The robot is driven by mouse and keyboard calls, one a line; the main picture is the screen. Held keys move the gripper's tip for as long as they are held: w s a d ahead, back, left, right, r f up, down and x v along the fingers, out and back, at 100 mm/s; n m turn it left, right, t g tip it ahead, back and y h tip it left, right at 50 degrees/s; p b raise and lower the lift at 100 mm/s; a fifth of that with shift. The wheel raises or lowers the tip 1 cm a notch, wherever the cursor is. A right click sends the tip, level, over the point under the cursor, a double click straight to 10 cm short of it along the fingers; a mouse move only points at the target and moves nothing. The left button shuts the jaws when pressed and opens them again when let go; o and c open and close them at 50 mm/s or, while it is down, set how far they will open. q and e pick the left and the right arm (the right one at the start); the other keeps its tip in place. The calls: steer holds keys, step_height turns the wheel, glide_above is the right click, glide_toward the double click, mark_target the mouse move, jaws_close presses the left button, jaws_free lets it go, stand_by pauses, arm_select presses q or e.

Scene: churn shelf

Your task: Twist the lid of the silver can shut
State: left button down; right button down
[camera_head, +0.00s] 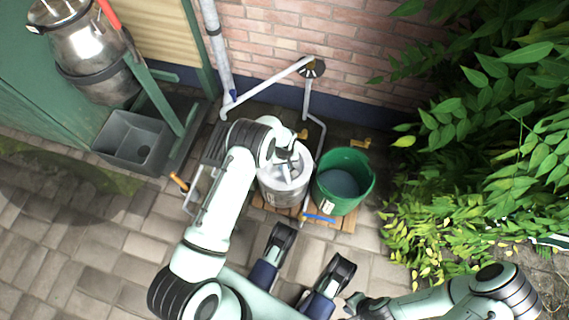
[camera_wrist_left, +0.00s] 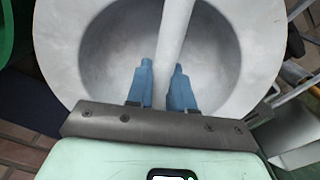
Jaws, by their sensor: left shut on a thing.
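The silver can (camera_head: 273,195) stands upright on a small wooden pallet at the centre of the head view. Its round lid (camera_head: 299,172) is on top; in the left wrist view the lid (camera_wrist_left: 262,42) fills most of the picture, a dished disc with a straight bar (camera_wrist_left: 174,30) across it. My left gripper (camera_head: 287,160) is over the lid, its two blue fingers (camera_wrist_left: 162,87) on either side of the bar, shut on it. My left wrist hides part of the lid in the head view. My right gripper (camera_head: 353,304) is low at the right, away from the can, its fingers unclear.
A green bucket (camera_head: 366,182) stands close at the can's right on the pallet (camera_head: 342,225). A white pipe (camera_head: 268,87) runs behind along the brick wall. A grey basin (camera_head: 108,137) and a large metal churn (camera_head: 88,45) are at left. Leafy plants (camera_head: 480,130) fill the right.

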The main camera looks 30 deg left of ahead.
stand_by(0.3)
arm_select(q)
steer(key=shift+w+a+r+n, duration=0.1)
steer(key=shift+a+n, duration=0.05)
steer(key=shift+n, duration=0.55)
steer(key=shift+a+n, duration=0.1)
steer(key=shift+n, duration=0.6)
steer(key=shift+n, duration=1.5)
steer(key=shift+n, duration=0.7)
steer(key=c, duration=0.9)
jaws_free()
step_height(320, 180, up, 13)
steer(key=p, duration=0.4)
steer(key=shift+r, duration=0.2)
arm_select(e)
steer(key=w+a+r+t, duration=0.1)
steer(key=w+r+t, duration=0.2)
steer(key=w+r, duration=0.2)
steer(key=w, duration=0.3)
steer(key=shift+w+n, duration=0.15)
steer(key=shift+n, duration=0.15)
